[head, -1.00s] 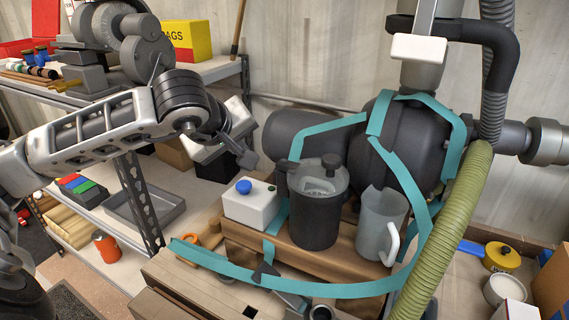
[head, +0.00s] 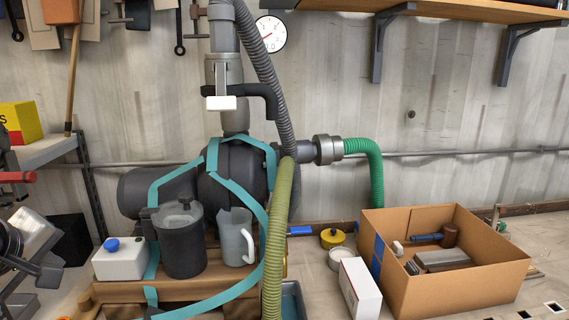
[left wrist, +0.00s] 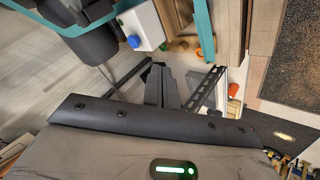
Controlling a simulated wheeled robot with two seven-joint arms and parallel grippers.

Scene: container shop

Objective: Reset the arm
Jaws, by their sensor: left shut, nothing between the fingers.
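My left gripper (head: 48,272) is at the left edge of the head view, partly cut off. Its dark fingers are shut and empty. In the left wrist view the shut fingers (left wrist: 162,86) point away over the floor, beside the white box with a blue knob (left wrist: 142,28). That white box (head: 120,262) stands to the right of the gripper in the head view, with a gap between them. My right gripper is not in view.
A dark lidded pot (head: 180,245) and a grey jug (head: 236,240) stand on a wooden base, with teal straps around the machine. A ribbed yellow-green hose (head: 277,240) hangs in front. An open cardboard box (head: 460,290) is at the right. A shelf (head: 50,150) is at the left.

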